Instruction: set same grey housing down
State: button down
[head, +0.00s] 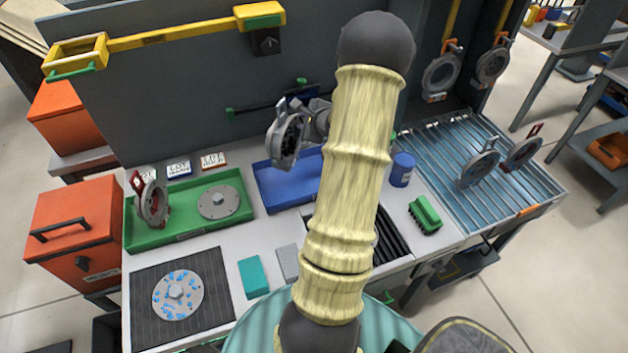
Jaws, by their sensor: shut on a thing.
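A grey round housing (287,142) with a handle loop on top is held upright above the blue tray (272,195). My gripper (309,112) is shut on the housing at its right side. My own arm hides part of the gripper and much of the blue tray. The housing looks clear of the tray, with its dark open face turned to the left.
A green tray (180,235) on the left holds a red-tagged housing (152,203) and a flat disc (218,202). A slatted rack (450,150) on the right carries two housings (480,167).

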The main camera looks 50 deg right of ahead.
jog(key=shift+r, duration=0.15)
notch_tip(320, 180, down, 6)
dwell(0.4)
jog(key=shift+f, duration=0.2)
notch_tip(320, 180, down, 4)
jog(key=shift+s+d+r, duration=0.1)
jog(key=shift+r, duration=0.1)
jog(key=c, duration=1.3)
grip_release()
jog(key=shift+f, duration=0.15)
jog(key=shift+o, duration=0.2)
